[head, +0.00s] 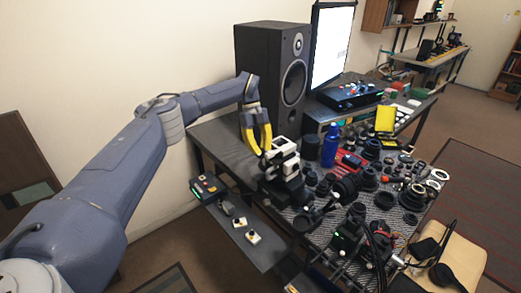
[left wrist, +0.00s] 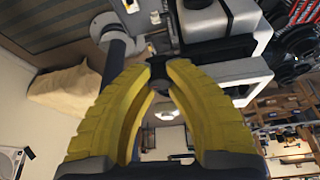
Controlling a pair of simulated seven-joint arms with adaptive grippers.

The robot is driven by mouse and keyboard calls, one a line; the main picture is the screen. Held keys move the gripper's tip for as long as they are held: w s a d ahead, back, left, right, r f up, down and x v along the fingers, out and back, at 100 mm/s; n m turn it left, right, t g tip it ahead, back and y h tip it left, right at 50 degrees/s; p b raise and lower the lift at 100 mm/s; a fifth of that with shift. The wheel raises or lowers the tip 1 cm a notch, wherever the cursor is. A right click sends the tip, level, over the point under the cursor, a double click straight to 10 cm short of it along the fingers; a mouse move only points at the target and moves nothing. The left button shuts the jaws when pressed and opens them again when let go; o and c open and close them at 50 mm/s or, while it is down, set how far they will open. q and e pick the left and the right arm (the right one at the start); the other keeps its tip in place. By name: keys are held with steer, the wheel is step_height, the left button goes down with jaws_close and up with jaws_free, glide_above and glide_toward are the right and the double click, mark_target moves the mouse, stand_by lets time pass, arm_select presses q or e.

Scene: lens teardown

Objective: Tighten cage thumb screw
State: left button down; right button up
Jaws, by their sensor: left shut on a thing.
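My left gripper (head: 257,138) has yellow fingers and reaches down at the left side of a white and black device (head: 284,150) on the table. In the left wrist view the fingertips (left wrist: 158,72) close on a small dark knob (left wrist: 157,66), which looks like the thumb screw. The knob is mostly covered by the fingertips. The white and black body (left wrist: 220,25) is right beside it, and a dark rod (left wrist: 117,62) stands to the left. My right gripper is not in view.
A large black speaker (head: 272,75) stands just behind the gripper. A blue bottle (head: 330,146) is to the right of the device. Many dark lens parts (head: 372,149) crowd the patterned mat. A lower shelf (head: 264,257) holds small control boxes.

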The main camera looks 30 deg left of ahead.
arm_select(q)
steer(key=c, duration=1.4)
jaws_free()
steer(key=shift+a, duration=0.2)
steer(key=shift+o, duration=1.2)
steer(key=shift+d, duration=0.1)
steer(key=shift+d+n, duration=0.15)
steer(key=shift+n, duration=0.15)
